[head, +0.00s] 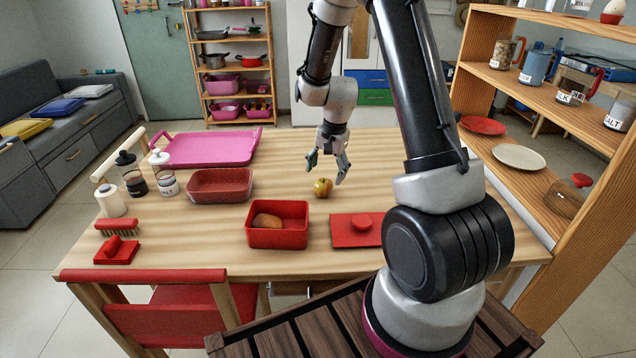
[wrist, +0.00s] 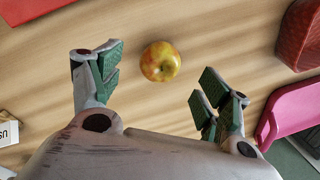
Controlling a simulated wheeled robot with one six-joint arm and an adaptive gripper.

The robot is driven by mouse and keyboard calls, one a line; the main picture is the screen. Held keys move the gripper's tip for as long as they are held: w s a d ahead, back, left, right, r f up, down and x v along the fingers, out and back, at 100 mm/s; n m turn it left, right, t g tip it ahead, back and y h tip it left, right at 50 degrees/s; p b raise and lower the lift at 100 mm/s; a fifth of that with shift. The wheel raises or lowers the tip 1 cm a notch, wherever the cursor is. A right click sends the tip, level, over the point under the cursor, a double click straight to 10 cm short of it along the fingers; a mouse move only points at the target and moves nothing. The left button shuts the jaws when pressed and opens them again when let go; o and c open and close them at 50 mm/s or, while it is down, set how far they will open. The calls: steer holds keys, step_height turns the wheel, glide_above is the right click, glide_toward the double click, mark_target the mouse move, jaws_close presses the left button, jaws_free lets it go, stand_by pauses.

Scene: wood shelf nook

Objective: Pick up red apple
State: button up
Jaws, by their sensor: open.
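A red and yellow apple (head: 323,187) stands on the wooden table (head: 300,153), a little right of the table's middle in the head view. It also shows in the wrist view (wrist: 160,61), resting on the bare wood. My gripper (head: 328,174) is open and empty, its fingertips close to the apple in the head view. In the wrist view my gripper (wrist: 155,68) has its two green-padded fingers spread wide, one to each side of the apple. The apple lies in the gap between them, nearer the left finger, with clear space on both sides.
A red box (head: 278,236) holding a brown potato-like item (head: 267,221) stands in front of the apple. Its red lid (head: 355,230) lies right of it. A brownish-red basket (head: 220,185) and a pink tray (head: 213,148) are to the left. Wood around the apple is clear.

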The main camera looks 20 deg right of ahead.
mark_target(323, 182)
steer(key=f, duration=0.5)
steer(key=w+f, duration=0.1)
steer(key=f, duration=0.1)
steer(key=shift+a+f, duration=0.25)
steer(key=shift+a, duration=0.15)
steer(key=shift+c, duration=0.4)
steer(key=c, duration=1.1)
